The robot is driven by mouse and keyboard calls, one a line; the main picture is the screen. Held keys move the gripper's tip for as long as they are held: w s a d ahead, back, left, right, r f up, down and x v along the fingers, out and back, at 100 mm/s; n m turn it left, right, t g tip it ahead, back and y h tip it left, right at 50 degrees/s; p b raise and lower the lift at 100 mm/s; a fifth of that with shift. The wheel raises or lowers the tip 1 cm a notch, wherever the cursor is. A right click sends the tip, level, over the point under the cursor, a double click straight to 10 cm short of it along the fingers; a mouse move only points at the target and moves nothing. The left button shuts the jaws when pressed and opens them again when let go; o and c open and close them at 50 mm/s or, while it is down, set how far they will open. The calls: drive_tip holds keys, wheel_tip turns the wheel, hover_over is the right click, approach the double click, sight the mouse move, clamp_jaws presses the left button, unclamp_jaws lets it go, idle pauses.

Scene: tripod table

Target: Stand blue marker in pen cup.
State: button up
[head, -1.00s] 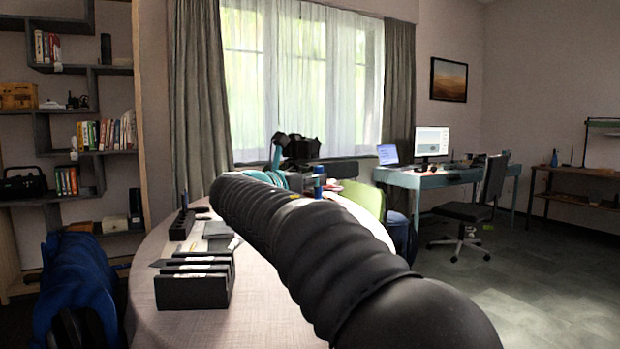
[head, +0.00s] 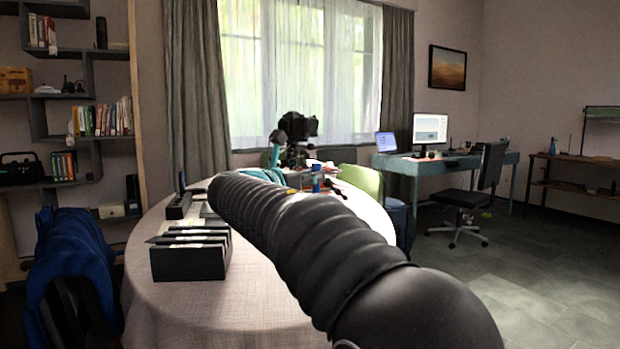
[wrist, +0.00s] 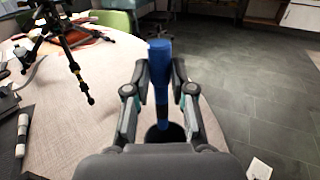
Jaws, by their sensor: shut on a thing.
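The blue marker (wrist: 160,75) is upright in the middle of the wrist view. My gripper (wrist: 160,84) is shut on it, with one finger on each side. The marker's lower end meets a dark round opening, which looks like the pen cup (wrist: 152,134), just behind my gripper's body. The cup's lower part is hidden, and I cannot tell how deep the marker is in it. In the head view my arm covers the gripper and the cup.
A round cloth-covered table (head: 270,310) carries a black slotted holder (head: 190,262) at left and a camera on a tripod (head: 297,128) behind. The tripod (wrist: 70,50) stands left of the marker in the wrist view. The table's right edge is close; floor lies beyond.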

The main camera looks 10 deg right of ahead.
wheel_tip(320, 180, down, 8)
drive_tip(key=b, duration=0.4)
idle(0.6)
drive_tip(key=o, duration=1)
drive_tip(key=v, duration=1.2)
